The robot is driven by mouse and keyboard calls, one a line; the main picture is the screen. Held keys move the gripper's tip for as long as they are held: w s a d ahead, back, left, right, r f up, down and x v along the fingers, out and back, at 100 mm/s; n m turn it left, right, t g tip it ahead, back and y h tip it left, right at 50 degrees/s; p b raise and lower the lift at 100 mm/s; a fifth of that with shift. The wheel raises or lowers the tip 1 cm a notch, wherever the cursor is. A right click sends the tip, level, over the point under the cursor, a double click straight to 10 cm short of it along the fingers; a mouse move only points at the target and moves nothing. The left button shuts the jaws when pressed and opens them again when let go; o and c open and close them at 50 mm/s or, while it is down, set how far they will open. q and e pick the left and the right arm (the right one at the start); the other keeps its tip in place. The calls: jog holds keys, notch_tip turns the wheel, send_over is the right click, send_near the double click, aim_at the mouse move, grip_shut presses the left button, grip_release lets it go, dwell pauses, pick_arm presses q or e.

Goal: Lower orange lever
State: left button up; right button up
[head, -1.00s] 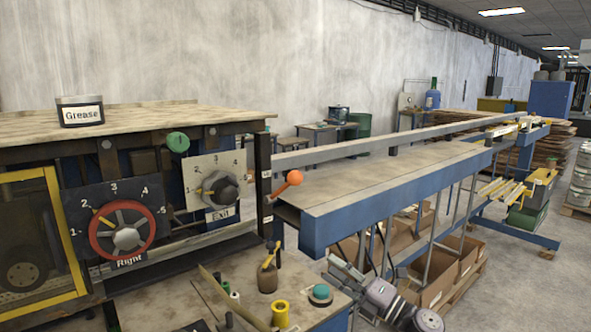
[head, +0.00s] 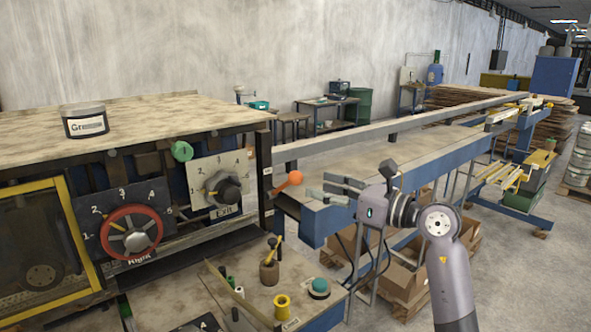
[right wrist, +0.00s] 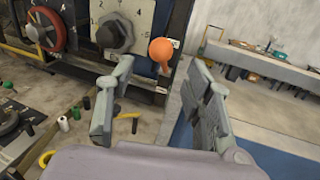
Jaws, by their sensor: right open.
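The orange lever's round knob (head: 295,178) sticks out at the right end of the machine, beside its dark post, with its short shaft slanting down to the left. In the right wrist view the orange knob (right wrist: 161,50) shows beyond the fingers, between them and nearer the left one. My right gripper (head: 326,187) is open and empty, just right of the knob in the head view, fingers pointing left towards it. In the right wrist view its fingers (right wrist: 160,85) are wide apart and not touching the knob. My left gripper is not in view.
The grey dial marked Exit (head: 222,189) and the red dial marked Right (head: 131,232) are left of the lever. The blue-sided conveyor table (head: 400,170) extends right. A small bench (head: 250,300) with spools stands below. A grease tin (head: 85,121) sits on top.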

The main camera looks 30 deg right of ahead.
aim_at(302, 180)
jog(key=p+x, duration=0.2)
jog(key=x, duration=0.4)
jog(key=shift+w+r, duration=0.15)
jog(key=shift+w, duration=0.15)
jog(key=shift+w+a+p, duration=0.3)
jog(key=shift+w+p, duration=0.05)
jog(key=shift+w, duration=0.3)
grip_shut()
jog(key=shift+f, duration=0.2)
